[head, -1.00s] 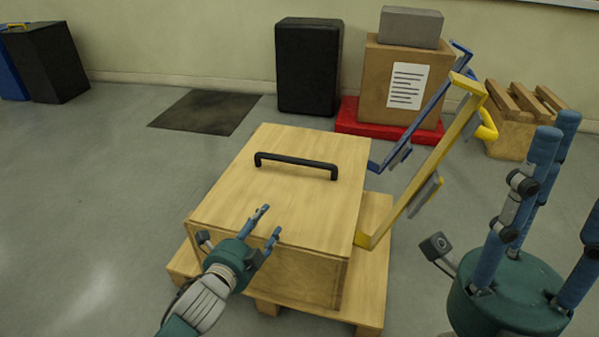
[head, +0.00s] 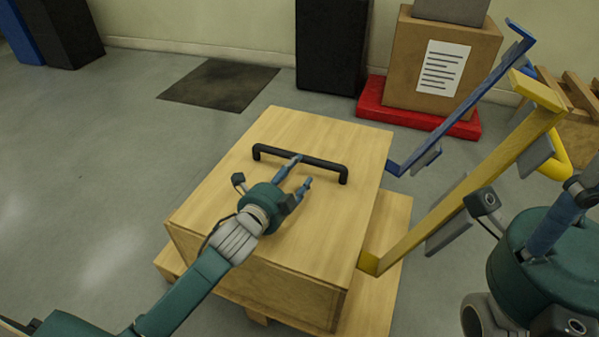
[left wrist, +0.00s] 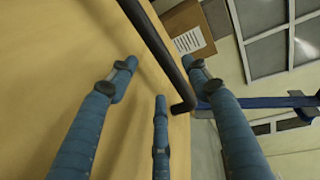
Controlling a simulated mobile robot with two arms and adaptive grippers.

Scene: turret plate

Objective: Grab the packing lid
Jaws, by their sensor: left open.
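The packing lid (head: 330,127) is the pale wooden top of a box, with a black bar handle (head: 325,166) across it. My left gripper (head: 298,172) is over the lid, its fingers open and pointing at the handle, close to the middle of the bar. In the left wrist view, the handle (left wrist: 152,40) runs between and beyond the spread blue fingers (left wrist: 160,85), and the wooden lid (left wrist: 60,45) fills the left side. Nothing is held. I cannot tell whether a finger touches the handle.
The box stands on a wooden pallet (head: 395,235). A blue bracket frame (head: 460,105) and a yellow one (head: 465,185) rise at its right side. A cardboard box (head: 405,75) on a red base (head: 372,98) stands behind.

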